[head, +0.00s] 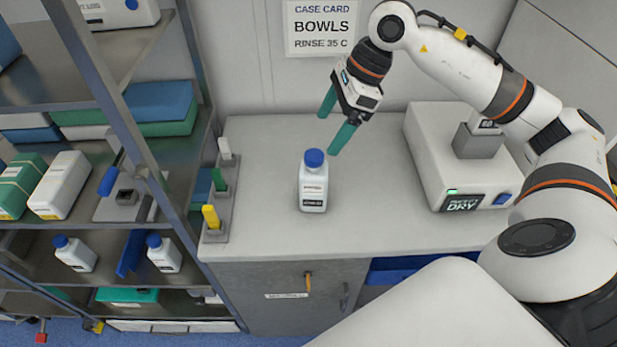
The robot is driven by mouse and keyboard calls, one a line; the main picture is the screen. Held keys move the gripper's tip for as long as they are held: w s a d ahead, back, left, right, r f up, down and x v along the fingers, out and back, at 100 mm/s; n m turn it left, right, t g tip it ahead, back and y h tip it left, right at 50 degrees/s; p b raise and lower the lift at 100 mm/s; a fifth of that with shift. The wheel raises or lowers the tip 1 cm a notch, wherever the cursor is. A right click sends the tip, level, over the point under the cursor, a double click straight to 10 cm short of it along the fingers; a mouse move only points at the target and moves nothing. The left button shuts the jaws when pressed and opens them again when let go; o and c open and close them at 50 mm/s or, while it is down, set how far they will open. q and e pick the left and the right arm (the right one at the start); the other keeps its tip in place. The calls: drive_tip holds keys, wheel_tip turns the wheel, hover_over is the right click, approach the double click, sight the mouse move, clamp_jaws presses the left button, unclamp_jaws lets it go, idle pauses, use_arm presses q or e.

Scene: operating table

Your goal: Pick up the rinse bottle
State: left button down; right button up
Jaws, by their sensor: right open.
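The rinse bottle (313,186) is white with a blue cap and printed labels. It stands upright on the light grey counter (385,215), near its middle. My right gripper (335,127) is open, with its two green fingers pointing down, above and behind the bottle in the picture. One fingertip appears close to the right of the cap; I cannot tell the exact gap. Nothing is between the fingers. My left gripper is not in view.
A white box-shaped device (425,150) with a DRY label stands on the counter's right. A grey rack (222,200) with coloured handles is at the counter's left edge. A metal shelf (75,235) holds boxes and two similar bottles. A case card (320,28) hangs on the wall.

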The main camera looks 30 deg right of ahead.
sight(309, 164)
drive_tip(key=x, duration=0.2)
drive_tip(key=p+x, duration=0.1)
drive_tip(key=x, duration=0.1)
drive_tip(key=p+x, duration=0.1)
drive_tip(key=x, duration=0.1)
drive_tip(key=shift+s+d+f, duration=0.1)
drive_tip(key=shift+d+f, duration=0.1)
drive_tip(key=shift+d, duration=0.05)
drive_tip(key=p+x, duration=0.2)
drive_tip(key=x, duration=0.3)
drive_tip(key=shift+p, duration=0.4)
drive_tip(key=shift+f, duration=0.2)
drive_tip(key=c, duration=1.7)
drive_tip(key=shift+r, duration=0.1)
clamp_jaws()
drive_tip(key=shift+r, duration=0.1)
